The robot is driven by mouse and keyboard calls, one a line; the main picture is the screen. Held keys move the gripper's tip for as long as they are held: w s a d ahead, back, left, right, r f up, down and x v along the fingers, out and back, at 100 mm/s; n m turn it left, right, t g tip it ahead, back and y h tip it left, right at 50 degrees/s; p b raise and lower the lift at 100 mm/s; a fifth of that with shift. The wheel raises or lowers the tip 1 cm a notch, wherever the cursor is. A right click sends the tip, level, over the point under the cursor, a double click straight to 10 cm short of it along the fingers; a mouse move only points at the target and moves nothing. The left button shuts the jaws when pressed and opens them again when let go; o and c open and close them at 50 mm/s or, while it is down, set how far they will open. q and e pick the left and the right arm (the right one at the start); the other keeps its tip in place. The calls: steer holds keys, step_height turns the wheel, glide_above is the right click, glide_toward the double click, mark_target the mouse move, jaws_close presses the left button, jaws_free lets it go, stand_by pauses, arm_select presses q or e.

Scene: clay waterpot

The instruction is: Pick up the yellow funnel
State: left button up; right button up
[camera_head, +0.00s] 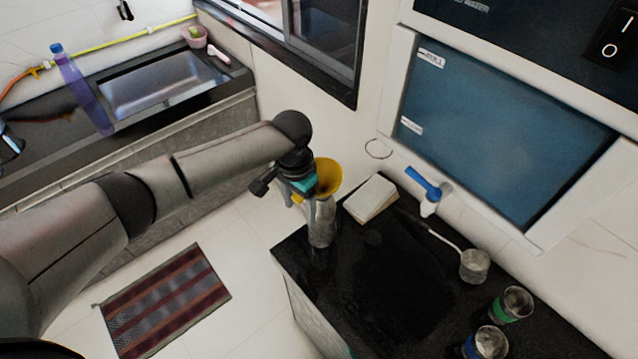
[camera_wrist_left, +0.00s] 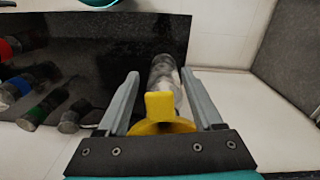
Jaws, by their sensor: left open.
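The yellow funnel (camera_head: 329,176) shows at the top of a clear bottle (camera_head: 322,228) near the left end of the black counter. My left gripper (camera_head: 304,197) is beside the funnel and partly covers it. In the left wrist view the funnel (camera_wrist_left: 160,108), with its flat tab, lies between the two spread fingers of my left gripper (camera_wrist_left: 160,76). Gaps show on both sides, so the fingers are open around it. The bottle (camera_wrist_left: 163,72) shows beyond the tab. I cannot tell how the funnel's spout meets the bottle. My right gripper is not in view.
On the black counter (camera_head: 372,290) are a white block (camera_head: 371,199), a grey ladle (camera_head: 473,265) and glasses with green (camera_head: 511,304) and blue bands (camera_head: 487,343). The counter's middle is clear.

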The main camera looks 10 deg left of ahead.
arm_select(q)
steer(key=shift+c, duration=0.2)
jaws_close()
stand_by(0.3)
